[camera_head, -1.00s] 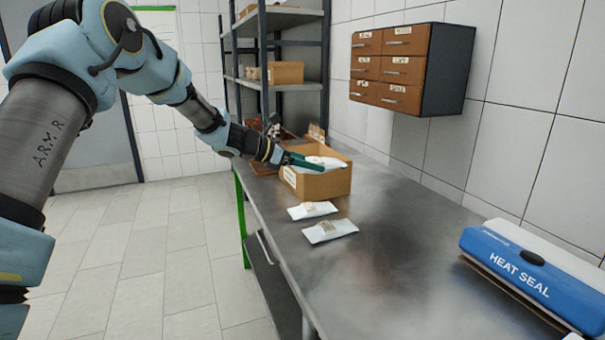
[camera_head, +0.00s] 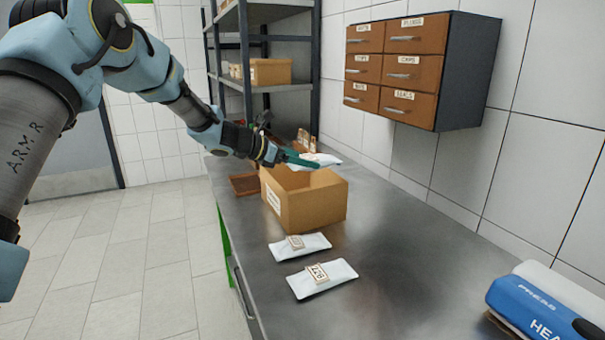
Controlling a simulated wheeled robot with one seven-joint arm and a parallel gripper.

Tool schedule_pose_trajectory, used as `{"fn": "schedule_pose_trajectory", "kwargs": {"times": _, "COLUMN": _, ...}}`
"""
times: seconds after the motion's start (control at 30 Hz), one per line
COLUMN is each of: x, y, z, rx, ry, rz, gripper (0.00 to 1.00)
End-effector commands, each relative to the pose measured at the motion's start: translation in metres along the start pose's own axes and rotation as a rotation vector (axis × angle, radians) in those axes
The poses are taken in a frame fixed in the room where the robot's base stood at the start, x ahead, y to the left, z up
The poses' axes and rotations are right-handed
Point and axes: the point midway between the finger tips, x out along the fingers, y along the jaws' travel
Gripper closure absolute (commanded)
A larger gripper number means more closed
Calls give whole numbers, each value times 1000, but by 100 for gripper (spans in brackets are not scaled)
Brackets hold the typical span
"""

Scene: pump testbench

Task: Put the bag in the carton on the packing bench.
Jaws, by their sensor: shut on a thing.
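The open brown carton (camera_head: 318,212) stands on the metal packing bench (camera_head: 405,235), a white label on its left side. My gripper (camera_head: 303,160) has green fingers and is shut on a white bag (camera_head: 325,159). The held bag appears at the carton's far upper edge, above the rim; I cannot tell whether any of it is over the opening. My fingers hide part of it. Two more white bags with labels lie flat on the bench in front of the carton, a nearer one (camera_head: 338,282) and a farther one (camera_head: 314,244).
A brown tray (camera_head: 244,184) lies left of the carton, and small labelled items (camera_head: 306,139) stand behind it. A blue heat sealer (camera_head: 545,305) is at the right. Wall drawers (camera_head: 405,67) hang above. The bench middle is clear.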

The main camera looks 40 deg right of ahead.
Motion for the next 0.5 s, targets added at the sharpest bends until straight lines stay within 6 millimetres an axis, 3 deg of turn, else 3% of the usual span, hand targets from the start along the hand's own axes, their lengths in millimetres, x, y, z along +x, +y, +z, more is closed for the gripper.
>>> {"fn": "schedule_pose_trajectory", "kwargs": {"times": 0.3, "x": 14, "y": 0, "z": -34, "rx": -2, "ry": 0, "rz": -1, "gripper": 97}}
{"fn": "schedule_pose_trajectory", "kwargs": {"times": 0.5, "x": 14, "y": 0, "z": -36, "rx": 0, "ry": -1, "rz": 1, "gripper": 97}}
